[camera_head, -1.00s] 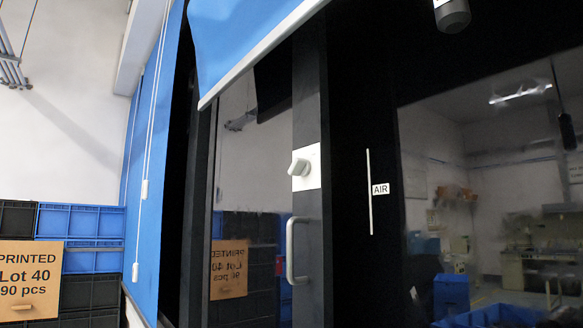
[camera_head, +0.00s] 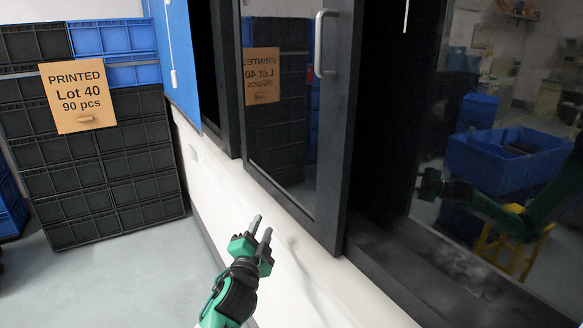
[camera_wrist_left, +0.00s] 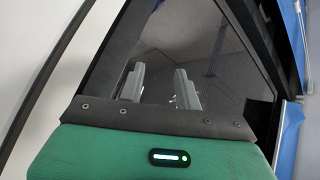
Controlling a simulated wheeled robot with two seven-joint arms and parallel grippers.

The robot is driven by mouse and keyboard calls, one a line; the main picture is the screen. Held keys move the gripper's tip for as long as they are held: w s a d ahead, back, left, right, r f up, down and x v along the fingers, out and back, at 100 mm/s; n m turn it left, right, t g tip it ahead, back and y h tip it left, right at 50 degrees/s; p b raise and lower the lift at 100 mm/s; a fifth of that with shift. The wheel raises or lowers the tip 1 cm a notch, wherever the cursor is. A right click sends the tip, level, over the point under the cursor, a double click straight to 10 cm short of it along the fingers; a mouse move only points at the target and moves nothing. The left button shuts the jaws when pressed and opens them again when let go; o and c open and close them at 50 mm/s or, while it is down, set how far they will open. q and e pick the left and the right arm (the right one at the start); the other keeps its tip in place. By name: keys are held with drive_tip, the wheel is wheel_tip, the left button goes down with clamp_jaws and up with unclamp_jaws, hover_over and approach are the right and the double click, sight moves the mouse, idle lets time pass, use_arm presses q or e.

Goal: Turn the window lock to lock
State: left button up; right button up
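The sliding window (camera_head: 335,130) has a dark frame and reflective glass, with a pale grey upright handle (camera_head: 319,45) near its top in the head view. The window lock itself is out of the picture in both current views. My left gripper (camera_head: 261,229) is below the window frame, in front of the white wall and well below the handle. Its two grey fingers are apart with nothing between them. In the left wrist view the spread fingers (camera_wrist_left: 160,85) show against the dark glass. My right gripper is not in view.
Stacked black and blue crates (camera_head: 95,170) stand at the left with a "PRINTED Lot 40" sign (camera_head: 78,95). A blue blind (camera_head: 178,60) and its cord hang beside the window. The grey floor (camera_head: 130,270) is clear in front. My arm is mirrored in the right glass.

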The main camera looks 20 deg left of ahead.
use_arm(q)
drive_tip(key=s+r+n+g+h, duration=0.2)
drive_tip(key=r+n+h, duration=0.6)
drive_tip(key=r, duration=1)
drive_tip(key=s+d+r+n+g+h, duration=0.1)
drive_tip(key=s+r+n+g+h, duration=0.15)
drive_tip(key=r+n+h, duration=1.05)
drive_tip(key=s+r+n+g, duration=0.1)
drive_tip(key=r+n+g, duration=0.3)
drive_tip(key=r, duration=1.9)
drive_tip(key=shift+n+t, duration=0.3)
drive_tip(key=shift+t, duration=0.45)
drive_tip(key=p+x, duration=0.6)
drive_tip(key=x, duration=0.8)
drive_tip(key=shift+w+r+p, duration=0.1)
drive_tip(key=shift+p, duration=0.2)
drive_tip(key=shift+a, duration=0.1)
